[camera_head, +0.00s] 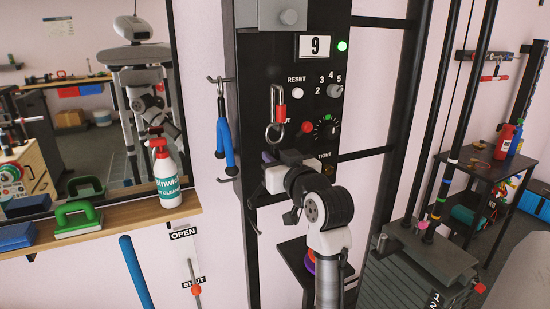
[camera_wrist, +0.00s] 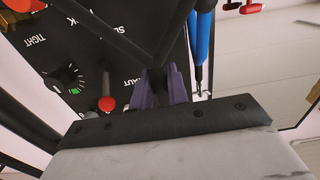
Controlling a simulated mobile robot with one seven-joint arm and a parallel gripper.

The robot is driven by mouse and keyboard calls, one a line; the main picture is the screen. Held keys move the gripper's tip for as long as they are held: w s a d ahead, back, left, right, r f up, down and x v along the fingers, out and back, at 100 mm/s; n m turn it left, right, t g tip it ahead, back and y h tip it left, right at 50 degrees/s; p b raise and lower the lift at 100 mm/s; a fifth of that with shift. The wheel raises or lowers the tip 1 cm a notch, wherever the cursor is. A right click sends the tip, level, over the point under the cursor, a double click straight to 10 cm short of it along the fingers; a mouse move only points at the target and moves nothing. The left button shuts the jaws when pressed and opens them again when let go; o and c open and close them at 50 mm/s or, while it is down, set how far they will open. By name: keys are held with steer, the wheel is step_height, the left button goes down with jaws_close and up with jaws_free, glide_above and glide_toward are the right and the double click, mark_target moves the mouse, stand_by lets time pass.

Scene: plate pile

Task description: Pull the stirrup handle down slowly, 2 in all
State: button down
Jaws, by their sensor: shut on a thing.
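My gripper (camera_head: 268,162) is in front of the black machine panel (camera_head: 262,80), below a red-and-grey hanging clip (camera_head: 277,112). In the wrist view its purple fingers (camera_wrist: 163,88) are closed together on a dark piece of the stirrup handle (camera_wrist: 156,78). Most of the handle is hidden by my gripper in the head view. The clip's grey ring hangs just above my gripper; the link between ring and handle is not clear.
A dial (camera_head: 326,127) and a red knob (camera_head: 307,128) are close to my gripper; the red knob also shows in the wrist view (camera_wrist: 107,103). A blue-handled item (camera_head: 226,145) hangs at left. A spray bottle (camera_head: 166,178) stands on the shelf. A weight stack (camera_head: 415,275) is at right.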

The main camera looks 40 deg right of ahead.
steer(key=shift+f+b, duration=0.8)
steer(key=shift+f, duration=0.5)
steer(key=shift+f+b, duration=0.85)
steer(key=shift+f, duration=0.35)
steer(key=shift+f+b, duration=0.85)
steer(key=shift+f, duration=0.35)
step_height(320, 180, down, 2)
steer(key=shift+f+b, duration=0.1)
steer(key=shift+b, duration=0.75)
steer(key=shift+r+p, duration=1.05)
steer(key=shift+r, duration=0.3)
